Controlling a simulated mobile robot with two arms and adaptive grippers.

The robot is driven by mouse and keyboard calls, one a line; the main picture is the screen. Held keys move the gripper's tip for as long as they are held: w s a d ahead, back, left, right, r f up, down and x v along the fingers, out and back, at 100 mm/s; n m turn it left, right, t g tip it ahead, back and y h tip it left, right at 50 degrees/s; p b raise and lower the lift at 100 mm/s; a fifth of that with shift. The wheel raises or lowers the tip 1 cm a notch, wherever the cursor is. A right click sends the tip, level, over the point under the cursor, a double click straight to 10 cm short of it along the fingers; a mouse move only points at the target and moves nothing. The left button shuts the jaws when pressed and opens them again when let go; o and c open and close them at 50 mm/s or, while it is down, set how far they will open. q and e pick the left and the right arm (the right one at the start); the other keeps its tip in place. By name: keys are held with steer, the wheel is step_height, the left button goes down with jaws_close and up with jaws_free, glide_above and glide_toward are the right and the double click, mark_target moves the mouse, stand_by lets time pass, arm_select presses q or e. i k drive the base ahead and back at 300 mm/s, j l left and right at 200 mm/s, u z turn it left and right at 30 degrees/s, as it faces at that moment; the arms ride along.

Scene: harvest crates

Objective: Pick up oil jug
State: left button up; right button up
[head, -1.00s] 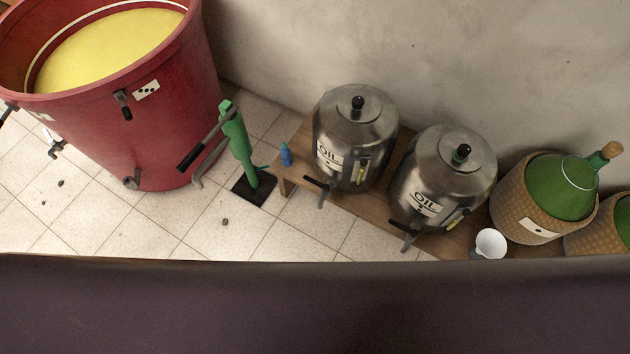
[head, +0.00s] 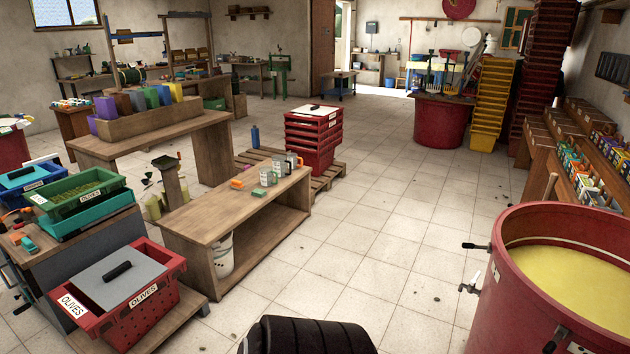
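Several small grey jugs stand in a row on the low wooden bench (head: 215,215) in the middle left of the head view. The near jug (head: 267,178), the middle jug (head: 280,166) and the far jug (head: 292,161) look upright. They are too small for me to read any label, so I cannot tell whether one is the oil jug. Neither of my grippers is in view.
Orange items (head: 237,184) lie on the bench near the jugs. A red crate stack (head: 313,140) stands on a pallet behind. A large red vat (head: 540,300) of yellow liquid fills the lower right. Tiled floor (head: 400,240) between bench and vat is clear.

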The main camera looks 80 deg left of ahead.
mark_target(266, 172)
steer(key=u, duration=3.15)
steer(key=i+l+u, duration=0.15)
steer(key=i+u, duration=0.25)
steer(key=i+l+u, duration=0.4)
steer(key=k+j, duration=0.05)
steer(key=j, duration=0.05)
